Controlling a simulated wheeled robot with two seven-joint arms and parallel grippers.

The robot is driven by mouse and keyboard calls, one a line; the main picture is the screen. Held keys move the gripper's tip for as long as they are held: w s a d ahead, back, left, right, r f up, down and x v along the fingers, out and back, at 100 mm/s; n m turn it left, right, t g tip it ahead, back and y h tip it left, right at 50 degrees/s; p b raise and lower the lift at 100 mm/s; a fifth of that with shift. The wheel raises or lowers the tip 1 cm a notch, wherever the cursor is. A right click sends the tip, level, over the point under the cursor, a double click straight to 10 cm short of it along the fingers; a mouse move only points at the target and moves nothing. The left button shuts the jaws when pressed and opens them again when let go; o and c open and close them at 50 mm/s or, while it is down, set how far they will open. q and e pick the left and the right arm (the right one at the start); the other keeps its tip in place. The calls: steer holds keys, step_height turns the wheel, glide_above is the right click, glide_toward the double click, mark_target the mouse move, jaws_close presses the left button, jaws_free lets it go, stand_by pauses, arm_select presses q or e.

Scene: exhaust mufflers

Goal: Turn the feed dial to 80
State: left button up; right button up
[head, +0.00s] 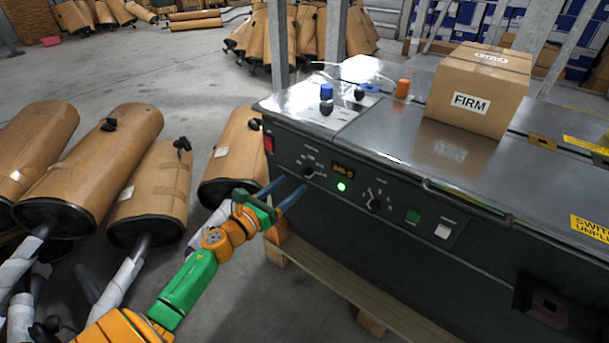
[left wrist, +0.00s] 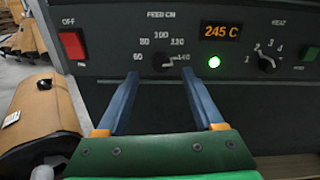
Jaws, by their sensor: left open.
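The feed dial (left wrist: 163,63) is a small black knob on the machine's dark front panel, under the label FEED CM, with marks from 60 to 140 around it. Its pointer appears to be turned right, toward the 140 mark. The dial also shows in the head view (head: 309,172). My left gripper (head: 293,185) is open, its two blue fingers pointing at the panel. In the left wrist view, its fingertips (left wrist: 160,76) lie either side of the dial and slightly below it, apparently not touching it. My right gripper is not in view.
A red OFF switch (left wrist: 72,44) is left of the dial. A display (left wrist: 220,31) reading 245 C, a lit green lamp (left wrist: 214,62) and the heat dial (left wrist: 266,62) are right. A FIRM box (head: 480,88) sits on top.

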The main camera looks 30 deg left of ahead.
mark_target(304, 174)
arm_select(q)
steer(key=w, duration=0.5)
steer(key=shift+w+d+b, duration=0.1)
steer(key=shift+d+b, duration=0.2)
steer(key=shift+b, duration=0.05)
jaws_close()
